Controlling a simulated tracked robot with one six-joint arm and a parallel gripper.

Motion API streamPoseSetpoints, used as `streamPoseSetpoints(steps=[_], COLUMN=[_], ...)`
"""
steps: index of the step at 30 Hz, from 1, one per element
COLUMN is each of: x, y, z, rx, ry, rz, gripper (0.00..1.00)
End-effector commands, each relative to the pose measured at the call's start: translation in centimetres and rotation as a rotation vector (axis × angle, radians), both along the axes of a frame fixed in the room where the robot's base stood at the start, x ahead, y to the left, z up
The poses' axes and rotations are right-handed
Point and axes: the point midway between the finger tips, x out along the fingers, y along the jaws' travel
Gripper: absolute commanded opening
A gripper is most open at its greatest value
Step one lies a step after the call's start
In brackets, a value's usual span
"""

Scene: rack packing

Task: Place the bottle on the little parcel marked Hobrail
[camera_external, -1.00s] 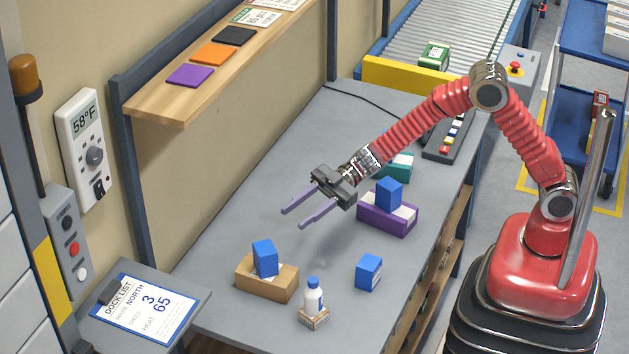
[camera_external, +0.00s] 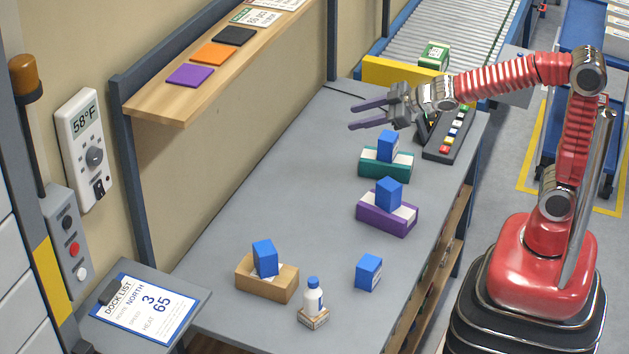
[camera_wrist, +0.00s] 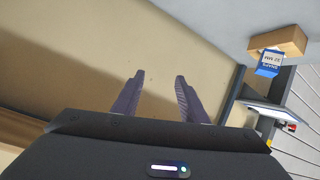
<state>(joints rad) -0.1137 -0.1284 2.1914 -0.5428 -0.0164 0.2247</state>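The white bottle (camera_external: 313,298) with a blue cap stands upright on a little tan parcel (camera_external: 313,318) at the near end of the grey table. Any name on that parcel is too small to read. My gripper (camera_external: 366,116) is raised over the far part of the table, well away from the bottle, with its fingers pointing left. In the wrist view its two fingers (camera_wrist: 160,98) are apart with nothing between them. The bottle is not visible in the wrist view.
Blue boxes rest on a brown box (camera_external: 280,288), a purple box (camera_external: 370,216) and a teal box (camera_external: 372,168). Another blue box (camera_external: 368,272) stands alone on the table (camera_external: 290,180). A wooden shelf (camera_external: 165,108) runs along the wall at left.

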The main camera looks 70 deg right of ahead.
Motion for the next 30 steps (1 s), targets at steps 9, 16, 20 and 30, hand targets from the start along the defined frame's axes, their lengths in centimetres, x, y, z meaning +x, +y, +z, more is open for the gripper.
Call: streamPoseSetpoints(steps=[9,16,20,30], x=[-9.8,-17.9,-22.7,-30.2], y=[-6.0,-7.9,-8.0,-6.9], z=[-0.7,-2.7,-4.0,-6.4], rx=[0.031,0.082,0.122,0.190], ry=[0.189,0.350,0.447,0.610], rz=[-0.207,-0.301,-0.332,-0.343], gripper=[0.39,0.39,0.39,0.39])
